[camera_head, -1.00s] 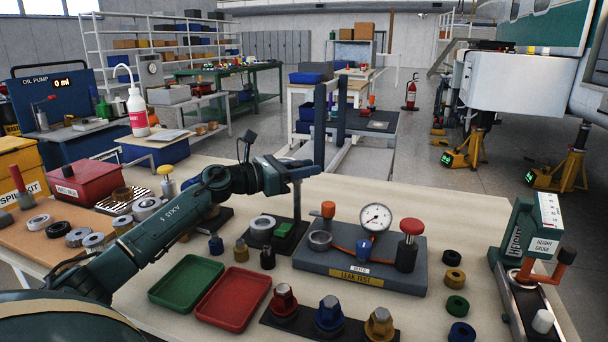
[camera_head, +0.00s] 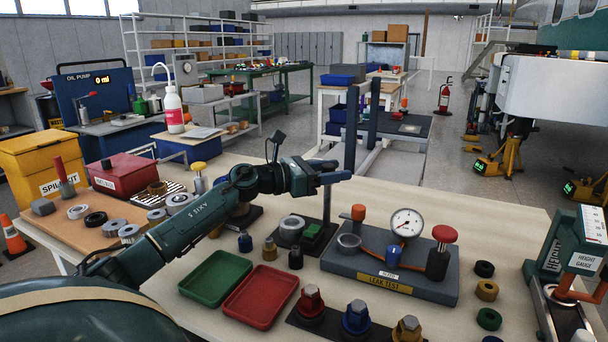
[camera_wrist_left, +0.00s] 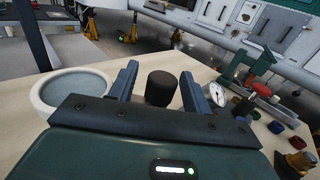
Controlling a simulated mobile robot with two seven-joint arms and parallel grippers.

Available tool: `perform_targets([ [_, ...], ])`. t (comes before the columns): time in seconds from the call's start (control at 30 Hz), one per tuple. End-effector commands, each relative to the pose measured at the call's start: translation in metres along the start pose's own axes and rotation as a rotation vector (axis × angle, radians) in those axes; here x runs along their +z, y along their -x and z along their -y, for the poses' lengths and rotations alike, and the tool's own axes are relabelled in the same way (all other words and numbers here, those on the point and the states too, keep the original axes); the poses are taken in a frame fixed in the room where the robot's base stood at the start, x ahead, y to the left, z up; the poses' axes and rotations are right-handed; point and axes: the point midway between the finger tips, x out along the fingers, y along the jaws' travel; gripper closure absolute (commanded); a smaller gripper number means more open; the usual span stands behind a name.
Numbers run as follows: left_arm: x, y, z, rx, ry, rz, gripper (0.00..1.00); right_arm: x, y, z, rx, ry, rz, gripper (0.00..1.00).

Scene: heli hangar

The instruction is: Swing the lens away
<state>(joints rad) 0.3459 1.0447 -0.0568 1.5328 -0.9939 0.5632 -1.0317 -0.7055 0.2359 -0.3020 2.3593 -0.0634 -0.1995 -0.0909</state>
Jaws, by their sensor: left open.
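A round lens with a pale rim (camera_wrist_left: 70,92) shows at the left in the left wrist view, close beside my gripper. I cannot make it out in the head view. My left gripper (camera_head: 333,169) is open above the bench, over a thin dark upright of a small stand (camera_head: 313,246). In the left wrist view my two blue fingers (camera_wrist_left: 165,88) stand apart, with a black knob (camera_wrist_left: 161,88) between them, and I cannot tell whether they touch it. My right gripper is not in view.
A leak test block (camera_head: 391,273) with a gauge stands right of the stand. Green (camera_head: 215,275) and red (camera_head: 261,297) trays lie in front. A height gauge (camera_head: 570,255) stands at the right. Loose rings and a red box (camera_head: 124,174) are at the left.

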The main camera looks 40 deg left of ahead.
Motion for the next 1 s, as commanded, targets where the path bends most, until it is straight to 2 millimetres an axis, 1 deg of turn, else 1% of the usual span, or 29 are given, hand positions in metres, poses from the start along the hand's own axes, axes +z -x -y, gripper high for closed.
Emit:
perform_targets([
  [0.2, -0.004, 0.03, 0.0, -0.001, 0.001, -0.006, 0.51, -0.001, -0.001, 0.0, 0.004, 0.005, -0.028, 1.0],
  [0.53, -0.001, 0.077, 0.001, -0.002, 0.002, -0.003, 0.51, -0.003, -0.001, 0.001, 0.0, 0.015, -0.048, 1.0],
  [0.7, 0.0, 0.101, 0.001, 0.0, 0.002, -0.001, 0.51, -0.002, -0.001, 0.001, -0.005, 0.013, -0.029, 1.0],
  [0.83, 0.001, 0.114, 0.001, -0.002, 0.001, 0.0, 0.51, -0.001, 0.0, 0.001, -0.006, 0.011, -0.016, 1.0],
  [1.0, 0.001, 0.121, 0.0, -0.001, 0.0, 0.0, 0.51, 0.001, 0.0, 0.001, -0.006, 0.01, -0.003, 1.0],
])
